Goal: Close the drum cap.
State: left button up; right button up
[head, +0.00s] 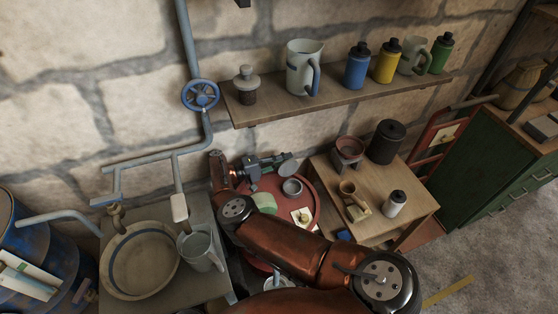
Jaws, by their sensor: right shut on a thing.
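A red round drum-like top (312,212) stands below the wall shelf, partly hidden by my right arm. My right gripper (275,164) is above its far left part, pointing right, and is shut on a small grey rounded piece (288,161). I cannot tell whether this piece is the drum cap or whether it touches the top. A blue drum (72,266) with pale labels stands at the left edge; no cap is clear on it. My left gripper is not in view.
On the red top are an open grey can (292,188), a pale green item (264,202) and a card (302,217). A bowl (140,289) and jug (201,251) stand left. A wooden table (392,222) stands right. The shelf (331,101) runs above.

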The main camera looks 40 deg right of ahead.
jog(key=shift+r, duration=0.15)
grip_shut()
jog(key=shift+w, duration=0.1)
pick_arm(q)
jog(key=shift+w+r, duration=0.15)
pick_arm(e)
jog(key=shift+r, duration=0.2)
